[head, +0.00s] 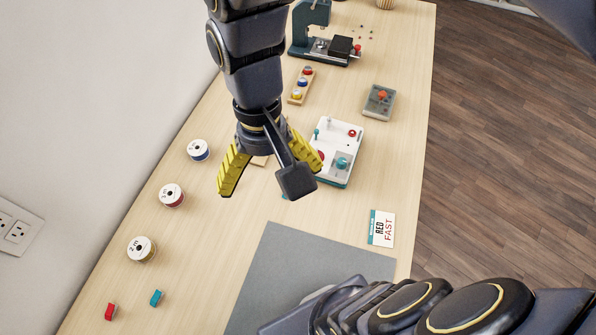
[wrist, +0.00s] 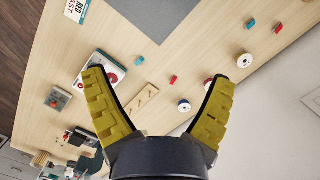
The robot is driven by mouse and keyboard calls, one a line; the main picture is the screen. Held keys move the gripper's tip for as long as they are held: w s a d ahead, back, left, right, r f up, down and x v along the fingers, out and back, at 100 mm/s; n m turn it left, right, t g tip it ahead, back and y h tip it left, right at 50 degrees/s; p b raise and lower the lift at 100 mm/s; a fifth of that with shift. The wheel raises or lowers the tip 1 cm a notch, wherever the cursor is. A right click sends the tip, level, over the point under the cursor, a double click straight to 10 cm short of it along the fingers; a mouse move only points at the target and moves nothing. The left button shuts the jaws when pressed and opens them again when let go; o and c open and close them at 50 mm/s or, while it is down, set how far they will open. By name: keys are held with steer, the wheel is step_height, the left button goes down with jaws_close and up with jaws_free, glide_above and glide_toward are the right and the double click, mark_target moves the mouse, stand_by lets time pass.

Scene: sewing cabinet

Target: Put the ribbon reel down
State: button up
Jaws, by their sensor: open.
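Three ribbon reels stand on the table at left in the head view, each upright with a white top: one with blue (head: 198,150), one with dark red (head: 171,196), and a tan one marked 2 m (head: 141,249). Which one the task means I cannot tell. In the wrist view the blue reel (wrist: 184,106) and the tan reel (wrist: 244,60) show clear; the red one is mostly behind a finger. My gripper (head: 272,176) is open with its yellow fingers spread, to the right of the reels.
A white control box (head: 347,135) stands close right of my gripper. A wooden holder (wrist: 146,100) lies below it. A grey mat (head: 290,262), a RED FAST card (head: 381,228) and small red (head: 110,312) and teal (head: 156,298) blocks lie nearer. A sewing machine (head: 320,47) stands far back.

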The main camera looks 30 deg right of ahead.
steer(key=s+d+n, duration=0.1)
steer(key=s+n, duration=0.1)
steer(key=s, duration=0.5)
steer(key=shift+s+d+f, duration=0.25)
steer(key=shift+s+d, duration=0.15)
